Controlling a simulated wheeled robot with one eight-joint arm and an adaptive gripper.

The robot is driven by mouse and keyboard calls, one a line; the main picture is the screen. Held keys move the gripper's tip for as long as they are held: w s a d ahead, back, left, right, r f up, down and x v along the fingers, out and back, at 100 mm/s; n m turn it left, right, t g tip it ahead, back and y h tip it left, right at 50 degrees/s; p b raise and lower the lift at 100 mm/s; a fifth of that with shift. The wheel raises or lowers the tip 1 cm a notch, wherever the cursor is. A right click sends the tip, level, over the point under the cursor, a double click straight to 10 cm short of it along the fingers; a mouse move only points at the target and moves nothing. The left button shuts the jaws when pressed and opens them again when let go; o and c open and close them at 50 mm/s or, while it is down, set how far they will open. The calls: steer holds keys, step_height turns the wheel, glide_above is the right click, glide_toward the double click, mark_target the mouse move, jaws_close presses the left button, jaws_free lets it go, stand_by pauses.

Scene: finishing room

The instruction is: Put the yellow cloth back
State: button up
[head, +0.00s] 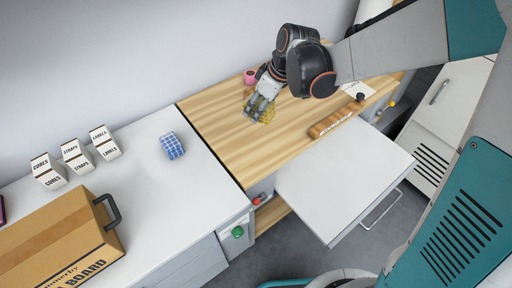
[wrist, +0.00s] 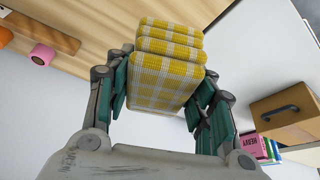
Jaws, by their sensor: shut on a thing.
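The yellow cloth (wrist: 165,75) is a folded, yellow-and-white checked block. In the wrist view it sits between the two fingers of my gripper (wrist: 163,92), which is shut on it. In the head view the yellow cloth (head: 267,115) shows at the fingertips of my gripper (head: 260,105), over the wooden worktop (head: 215,125). My gripper hides part of it there. I cannot tell whether the cloth touches the worktop.
A blue checked cloth (head: 172,146) lies on the white counter (head: 150,200) to the left. A pink roll (head: 250,76) stands behind my gripper. A wooden block (head: 331,125) lies near the worktop's front edge. A white pulled-out unit (head: 345,170) juts out in front.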

steer(key=f+b, duration=0.3)
steer(key=f, duration=0.7)
steer(key=f+b, duration=0.4)
steer(key=f, duration=0.5)
steer(key=shift+a+f, duration=0.2)
steer(key=shift+f, duration=0.15)
steer(key=shift+f, duration=0.1)
steer(key=o, duration=0.6)
steer(key=shift+f, duration=0.1)
steer(key=o, duration=0.4)
steer(key=shift+o, duration=0.2)
steer(key=shift+r, duration=0.2)
